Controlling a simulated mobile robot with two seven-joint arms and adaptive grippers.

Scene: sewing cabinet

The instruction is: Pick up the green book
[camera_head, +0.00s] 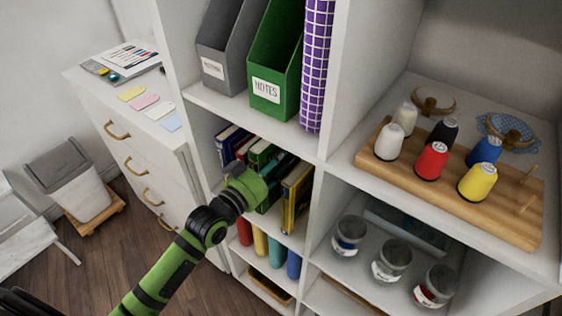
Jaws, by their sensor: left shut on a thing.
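Several books stand in a row on the middle shelf of the left cabinet column. Dark green books (266,160) are in the middle of the row, with blue books (226,140) to their left and a yellow book (297,196) to their right. My left gripper (240,168) reaches in at the front of the row. It is shut on a book there that looks green, though my wrist hides most of the fingers and the grip. The book still appears to be among the others in the row. My right gripper is not in view.
A green file box (288,95) labelled NOTES and a grey one (215,80) stand on the shelf above. Thread spools sit on a wooden rack (510,215) at right, above glass jars (392,262). Drawers (135,165) and a bin (82,190) are at left.

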